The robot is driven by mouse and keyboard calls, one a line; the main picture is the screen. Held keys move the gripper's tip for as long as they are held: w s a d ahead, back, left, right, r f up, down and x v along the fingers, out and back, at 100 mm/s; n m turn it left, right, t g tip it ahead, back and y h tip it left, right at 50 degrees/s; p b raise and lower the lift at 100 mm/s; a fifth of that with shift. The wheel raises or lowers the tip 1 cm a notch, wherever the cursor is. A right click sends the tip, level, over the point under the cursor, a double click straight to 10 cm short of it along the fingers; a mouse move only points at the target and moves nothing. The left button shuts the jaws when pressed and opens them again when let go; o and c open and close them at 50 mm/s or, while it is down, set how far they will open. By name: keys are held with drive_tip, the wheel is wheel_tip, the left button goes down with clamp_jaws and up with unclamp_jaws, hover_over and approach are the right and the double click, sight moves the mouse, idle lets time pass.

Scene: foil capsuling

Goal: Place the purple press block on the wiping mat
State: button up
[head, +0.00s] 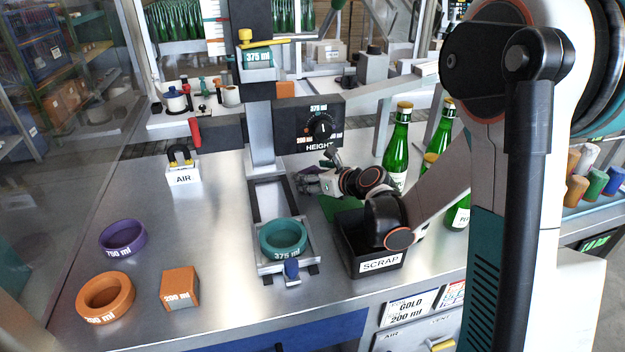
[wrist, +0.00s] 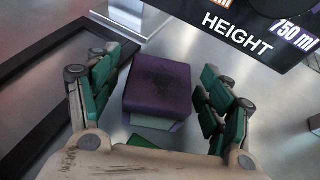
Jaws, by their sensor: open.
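The purple press block (wrist: 157,85) sits between the two spread fingers of my gripper (wrist: 160,78) in the wrist view. Visible gaps separate it from both fingers. A pale green patch shows at its near lower edge; I cannot tell whether that is part of the block or something under it. In the head view my gripper (head: 305,182) is low over the table behind the scrap bin, and the block is mostly hidden there. A green surface, apparently the wiping mat (head: 343,209), shows partly beneath my wrist. Whether the block touches it is unclear.
The black scrap bin (head: 377,268) stands just in front of my wrist. The press with its HEIGHT dial (head: 318,127) and teal 375 ml ring (head: 284,239) is to the left. Green bottles (head: 397,147) stand to the right. An orange block (head: 180,289) sits at front left.

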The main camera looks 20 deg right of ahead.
drive_tip(key=c, duration=1.3)
drive_tip(key=shift+r, duration=0.15)
drive_tip(key=shift+r+p, duration=0.55)
drive_tip(key=s, duration=0.1)
drive_tip(key=s+d+p, duration=0.1)
drive_tip(key=s, duration=0.1)
drive_tip(key=shift+s+d+r, duration=0.3)
drive_tip(key=shift+s+d, duration=0.05)
drive_tip(key=shift+s, duration=0.05)
wheel_tip(320, 180, up, 12)
drive_tip(key=p, duration=0.5)
drive_tip(key=s+a+f+m+h, duration=0.1)
drive_tip(key=s+f, duration=0.2)
drive_tip(key=s, duration=0.2)
drive_tip(key=shift+a+f, duration=0.25)
drive_tip(key=shift+f, duration=0.05)
